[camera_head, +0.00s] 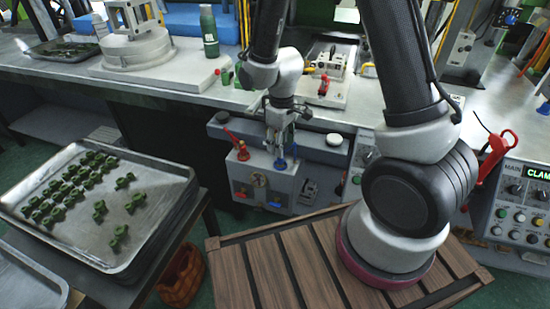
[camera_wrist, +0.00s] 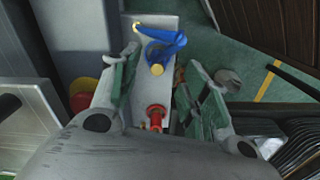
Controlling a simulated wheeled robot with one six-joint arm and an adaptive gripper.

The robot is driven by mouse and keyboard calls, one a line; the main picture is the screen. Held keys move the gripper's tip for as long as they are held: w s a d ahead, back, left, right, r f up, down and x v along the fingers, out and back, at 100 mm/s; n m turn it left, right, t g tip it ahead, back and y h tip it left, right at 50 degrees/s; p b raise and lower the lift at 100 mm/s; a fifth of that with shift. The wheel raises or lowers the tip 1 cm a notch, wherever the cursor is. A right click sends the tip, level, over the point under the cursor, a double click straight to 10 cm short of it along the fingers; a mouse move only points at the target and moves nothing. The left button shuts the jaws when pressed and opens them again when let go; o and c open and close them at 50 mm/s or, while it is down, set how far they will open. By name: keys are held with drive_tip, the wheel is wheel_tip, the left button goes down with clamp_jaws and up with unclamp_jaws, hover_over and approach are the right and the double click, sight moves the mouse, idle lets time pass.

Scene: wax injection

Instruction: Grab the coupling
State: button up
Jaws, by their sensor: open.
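Several dark green wax pieces (camera_head: 59,193) lie in rows on a metal tray (camera_head: 153,208) at the left in the head view. They look like the couplings; I cannot tell which single one is meant. My gripper (camera_head: 281,153) hangs in front of the grey control box below the bench, well to the right of the tray. In the wrist view my gripper (camera_wrist: 165,85) has its two fingers wide apart, with nothing held between them. No green piece shows in the wrist view.
The control box (camera_head: 262,186) carries a red lever (camera_head: 235,140) and blue parts; a blue lever (camera_wrist: 160,45) and red fitting (camera_wrist: 156,115) show between the fingers in the wrist view. A green bottle (camera_head: 209,31) stands on the bench. A clamp control panel (camera_head: 520,205) is at right.

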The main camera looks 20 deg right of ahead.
drive_tip(key=f, duration=0.6)
drive_tip(key=shift+w, duration=0.2)
drive_tip(key=shift+r, duration=0.1)
drive_tip(key=shift+c, duration=0.3)
clamp_jaws()
